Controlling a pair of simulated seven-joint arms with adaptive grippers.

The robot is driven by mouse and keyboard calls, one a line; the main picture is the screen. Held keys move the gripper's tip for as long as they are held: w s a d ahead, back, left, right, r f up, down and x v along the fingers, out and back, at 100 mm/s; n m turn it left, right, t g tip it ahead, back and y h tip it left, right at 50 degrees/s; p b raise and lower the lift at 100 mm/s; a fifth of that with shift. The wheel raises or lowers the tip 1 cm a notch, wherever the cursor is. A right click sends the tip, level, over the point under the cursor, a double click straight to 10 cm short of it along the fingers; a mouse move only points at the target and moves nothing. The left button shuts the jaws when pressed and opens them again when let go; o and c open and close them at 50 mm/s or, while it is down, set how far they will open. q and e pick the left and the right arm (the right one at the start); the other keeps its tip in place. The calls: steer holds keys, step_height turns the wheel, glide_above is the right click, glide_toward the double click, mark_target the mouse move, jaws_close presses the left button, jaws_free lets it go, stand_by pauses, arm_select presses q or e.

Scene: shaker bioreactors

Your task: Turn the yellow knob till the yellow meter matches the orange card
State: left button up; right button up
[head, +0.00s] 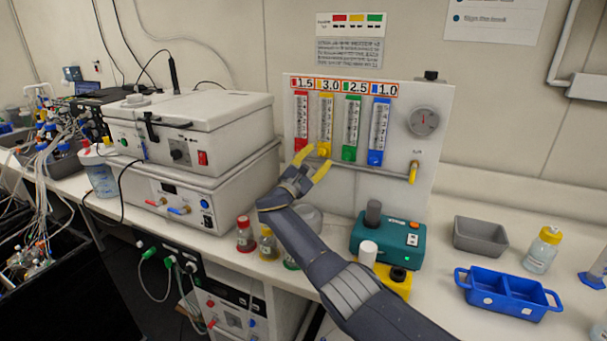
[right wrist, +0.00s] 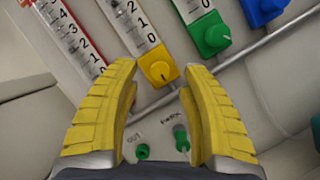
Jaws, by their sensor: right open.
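The yellow meter (head: 326,120) is second from the left on the white panel; its level is too small to read. The orange-framed card (head: 328,86) above it reads 3.0. The yellow knob (head: 323,149) is at the foot of this meter. In the right wrist view the knob (right wrist: 158,71) shows a dark pointer line and lies between the yellow fingertips. My right gripper (head: 315,162) is open and empty, its fingers apart on both sides of the knob; I cannot tell whether they touch it. The right wrist view shows the open fingers (right wrist: 160,75). My left gripper is not in view.
A red meter (head: 301,118) is on the left, a green knob (head: 348,153) and blue knob (head: 375,157) on the right. A grey pipe (head: 365,168) runs below the knobs. Small bottles (head: 245,236) and a teal device (head: 385,240) stand on the bench below.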

steer(key=v, duration=0.9)
steer(key=shift+s+a, duration=0.25)
steer(key=shift+s, duration=0.1)
